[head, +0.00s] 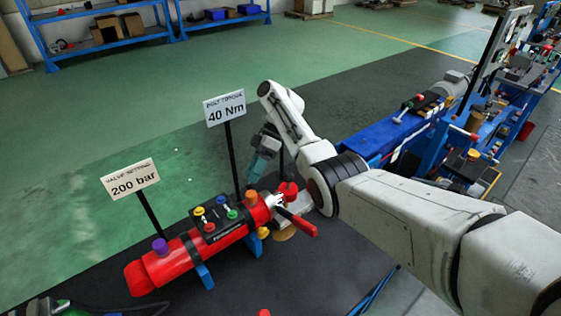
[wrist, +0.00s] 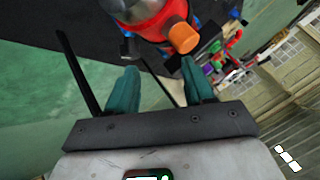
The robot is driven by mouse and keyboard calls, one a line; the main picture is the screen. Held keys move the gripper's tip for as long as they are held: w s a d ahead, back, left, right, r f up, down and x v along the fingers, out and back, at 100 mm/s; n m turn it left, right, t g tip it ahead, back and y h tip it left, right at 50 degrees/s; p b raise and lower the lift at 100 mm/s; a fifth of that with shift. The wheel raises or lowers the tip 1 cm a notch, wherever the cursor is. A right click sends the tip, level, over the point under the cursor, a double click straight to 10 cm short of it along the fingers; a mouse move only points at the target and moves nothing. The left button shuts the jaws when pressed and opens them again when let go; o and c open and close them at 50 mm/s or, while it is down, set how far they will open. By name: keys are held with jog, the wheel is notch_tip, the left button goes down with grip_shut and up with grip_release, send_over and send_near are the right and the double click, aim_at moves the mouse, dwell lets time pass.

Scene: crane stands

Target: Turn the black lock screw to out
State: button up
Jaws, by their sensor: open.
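A red cylinder (head: 180,262) lies on blue supports, with a black plate of several coloured knobs on top. An orange knob (head: 251,197) and a red knob (head: 289,187) are at its right end, by a red-handled lever (head: 300,224). I cannot make out the black lock screw for certain in either view. My gripper (head: 254,176) hangs above and behind the right end of the cylinder. In the wrist view my gripper (wrist: 160,75) is open, its two teal fingers apart with nothing between them. An orange cap (wrist: 183,37) on a red body lies beyond the fingertips.
Sign posts reading 200 bar (head: 130,178) and 40 Nm (head: 225,107) stand behind the cylinder, the latter close to my gripper. A blue bench (head: 385,135) with tools stands at the right. Blue shelves (head: 100,38) are far back. The green floor at left is clear.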

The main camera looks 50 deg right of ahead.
jog(key=s+a+r, duration=0.3)
jog(key=s+r, duration=0.5)
jog(key=s, duration=0.4)
jog(key=shift+a, duration=0.35)
